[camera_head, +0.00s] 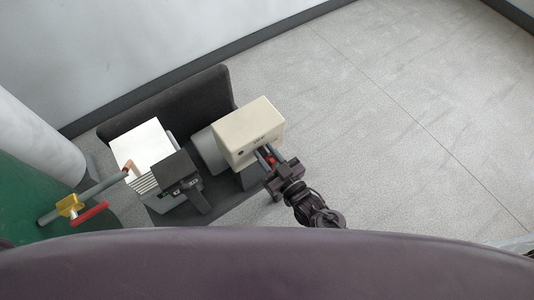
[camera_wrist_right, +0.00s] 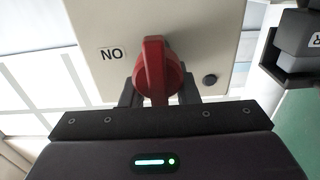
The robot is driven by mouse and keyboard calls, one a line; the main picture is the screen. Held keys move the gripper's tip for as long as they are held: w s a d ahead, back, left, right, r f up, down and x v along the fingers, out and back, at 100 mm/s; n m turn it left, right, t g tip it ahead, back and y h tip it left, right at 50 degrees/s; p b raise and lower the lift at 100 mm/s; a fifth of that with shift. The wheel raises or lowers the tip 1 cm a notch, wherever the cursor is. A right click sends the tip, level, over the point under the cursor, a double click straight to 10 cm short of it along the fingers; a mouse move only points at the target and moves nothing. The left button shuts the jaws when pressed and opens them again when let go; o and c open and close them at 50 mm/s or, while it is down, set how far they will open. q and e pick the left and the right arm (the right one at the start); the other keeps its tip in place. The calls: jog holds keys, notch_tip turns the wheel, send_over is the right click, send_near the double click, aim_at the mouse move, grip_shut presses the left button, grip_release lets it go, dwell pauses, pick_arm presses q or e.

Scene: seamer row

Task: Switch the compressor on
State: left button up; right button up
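The compressor's beige switch box (camera_head: 250,131) stands on the dark grey unit in the head view. In the right wrist view its panel (camera_wrist_right: 200,22) fills the upper middle. A red rotary knob (camera_wrist_right: 153,72) sits on the panel, its ridge upright in the picture. An ON label (camera_wrist_right: 112,54), seen upside down, is left of the knob. My right gripper (camera_head: 268,156) is at the box's front face, with its fingers apart on either side of the knob. I cannot tell whether they touch it. My left gripper is not in view.
A small black button (camera_wrist_right: 210,79) is right of the knob. Left of the box are a white finned block (camera_head: 143,144) and a black block (camera_head: 175,170). Grey floor to the right is clear.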

jog(key=shift+s+f, duration=0.15)
jog(key=shift+f, duration=0.1)
jog(key=shift+c, duration=0.6)
